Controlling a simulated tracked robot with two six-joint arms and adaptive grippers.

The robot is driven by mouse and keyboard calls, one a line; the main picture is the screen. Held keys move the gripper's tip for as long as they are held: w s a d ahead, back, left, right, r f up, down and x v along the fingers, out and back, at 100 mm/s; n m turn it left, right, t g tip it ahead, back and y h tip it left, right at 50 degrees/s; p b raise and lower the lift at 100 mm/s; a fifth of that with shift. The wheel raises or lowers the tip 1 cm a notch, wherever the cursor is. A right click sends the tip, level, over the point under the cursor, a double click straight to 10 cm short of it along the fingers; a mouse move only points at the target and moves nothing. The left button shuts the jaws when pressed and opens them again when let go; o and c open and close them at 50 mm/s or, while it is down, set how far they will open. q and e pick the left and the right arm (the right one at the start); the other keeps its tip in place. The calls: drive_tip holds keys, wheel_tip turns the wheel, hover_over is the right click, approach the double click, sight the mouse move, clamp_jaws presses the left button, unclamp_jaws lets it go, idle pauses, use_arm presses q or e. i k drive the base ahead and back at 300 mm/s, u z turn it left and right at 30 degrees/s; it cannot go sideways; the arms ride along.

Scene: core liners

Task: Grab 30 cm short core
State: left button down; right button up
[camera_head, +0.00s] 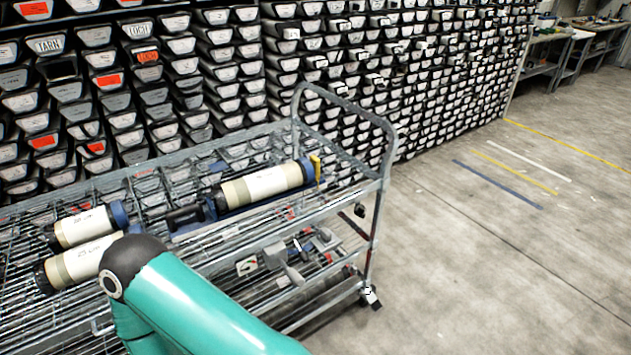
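Three cream core liners with dark or blue end caps lie on the top wire shelf of a metal cart (345,153). Two shorter ones lie side by side at the left: the rear short core (85,228) and the front short core (72,268). The front one is partly hidden at its right end by my teal arm. A longer core (262,187) lies to the right on a blue holder, near a yellow upright piece. Which length is 30 cm cannot be read from the labels. Neither of my grippers is in view; only an arm link with a black joint cap shows.
A wall of labelled core trays (350,60) stands close behind the cart. A black item (184,217) lies between the cores. Tools (284,262) lie on the lower shelf. The cart's raised handle (345,103) stands at its right end. Open concrete floor (480,260) lies to the right.

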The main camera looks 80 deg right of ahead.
sight(227, 196)
drive_tip(key=z, duration=0.1)
drive_tip(key=k, duration=1.3)
drive_tip(key=z, duration=1.05)
drive_tip(key=i, duration=0.95)
